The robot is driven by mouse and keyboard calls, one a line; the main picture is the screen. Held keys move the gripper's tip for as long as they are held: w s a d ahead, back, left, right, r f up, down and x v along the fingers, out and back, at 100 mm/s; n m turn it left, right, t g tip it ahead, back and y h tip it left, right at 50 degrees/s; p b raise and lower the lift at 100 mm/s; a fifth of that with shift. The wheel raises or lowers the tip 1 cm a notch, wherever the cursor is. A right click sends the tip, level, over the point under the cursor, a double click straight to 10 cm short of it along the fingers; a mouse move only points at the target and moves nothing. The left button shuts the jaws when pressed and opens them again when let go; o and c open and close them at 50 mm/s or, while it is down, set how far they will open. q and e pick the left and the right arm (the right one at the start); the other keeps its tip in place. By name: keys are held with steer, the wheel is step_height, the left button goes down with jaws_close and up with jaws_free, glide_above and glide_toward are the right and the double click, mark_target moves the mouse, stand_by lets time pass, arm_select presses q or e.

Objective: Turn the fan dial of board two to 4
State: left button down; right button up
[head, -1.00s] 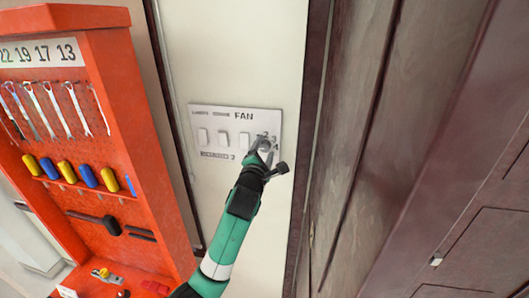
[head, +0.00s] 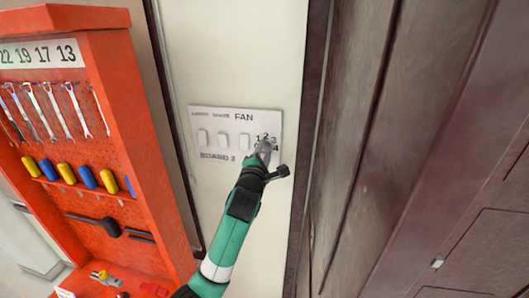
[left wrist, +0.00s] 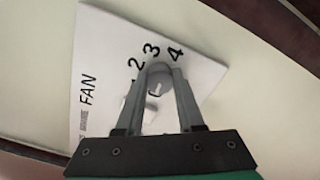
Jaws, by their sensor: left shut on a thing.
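Board two (head: 213,124) is a pale wall plate with the labels FAN and BOARD 2 and a row of white switches. Its fan dial sits at the right end, mostly hidden by my gripper in the head view. My left gripper (head: 264,149) is at the dial. In the left wrist view, the two fingers of the left gripper (left wrist: 158,80) are shut on the grey round fan dial (left wrist: 158,72). The numbers 2, 3 and 4 show around it. A small pale mark shows on the dial, but I cannot tell which number it points to. My right gripper is not in view.
A red tool cabinet (head: 105,100) with hanging wrenches and blue and yellow handles stands to the left. A dark wooden panel (head: 365,110) rises close on the right. The wall below the board is bare.

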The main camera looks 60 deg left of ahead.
arm_select(q)
steer(key=m+b, duration=0.1)
steer(key=m, duration=0.2)
steer(key=shift+f+m, duration=0.1)
steer(key=shift+m, duration=0.2)
steer(key=m, duration=0.4)
steer(key=shift+m+b, duration=0.3)
steer(key=shift+b, duration=0.1)
steer(key=m, duration=0.4)
steer(key=shift+m, duration=0.3)
steer(key=m+p, duration=0.2)
steer(key=m, duration=0.3)
steer(key=m+p, duration=0.2)
steer(key=m, duration=0.4)
steer(key=shift+m+p, duration=0.35)
steer(key=shift+m, duration=0.05)
steer(key=shift+s+a+m+p, duration=0.1)
steer(key=shift+m+p, duration=1.5)
steer(key=shift+m, duration=2)
steer(key=shift+s+m+p, duration=0.1)
steer(key=shift+m+p, duration=1.45)
steer(key=shift+m, duration=2.05)
